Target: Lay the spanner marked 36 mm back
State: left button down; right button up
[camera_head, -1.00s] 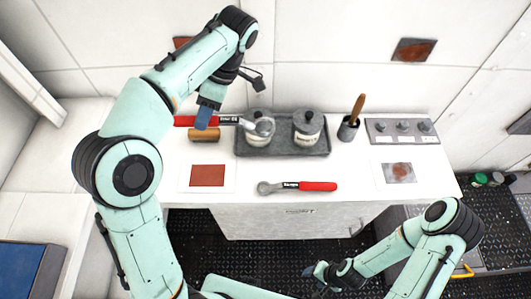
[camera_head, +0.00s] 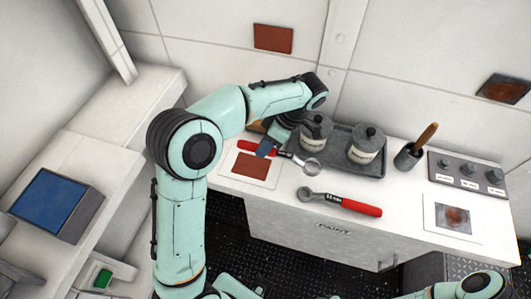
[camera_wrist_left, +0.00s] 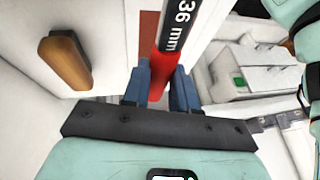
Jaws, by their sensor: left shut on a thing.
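The spanner marked 36 mm (camera_wrist_left: 170,62) has a red handle with a black band, and the marking shows in the left wrist view. In the head view its steel ring end (camera_head: 312,166) points right, in front of the grey tray. My left gripper (camera_head: 268,148) is shut on its red handle, and the blue fingers (camera_wrist_left: 160,88) sit either side of it. I cannot tell how far it is above the bench. A second red-handled spanner (camera_head: 340,203) lies on the white bench, its marking too small to read. My right gripper is out of view.
The grey tray (camera_head: 372,168) holds two lidded pots. A cup (camera_head: 408,156) with a wooden handle and a knobbed panel (camera_head: 467,174) stand to the right. A rust-red swatch (camera_head: 250,165) lies near the left gripper. A brown wooden piece (camera_wrist_left: 65,60) shows in the wrist view.

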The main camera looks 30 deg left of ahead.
pick_arm(q)
notch_tip(320, 180, down, 4)
jog(key=shift+f, duration=0.1)
jog(key=shift+f+b, duration=0.15)
jog(key=shift+b, duration=0.15)
jog(key=c, duration=0.9)
grip_release()
jog(key=shift+r, duration=0.2)
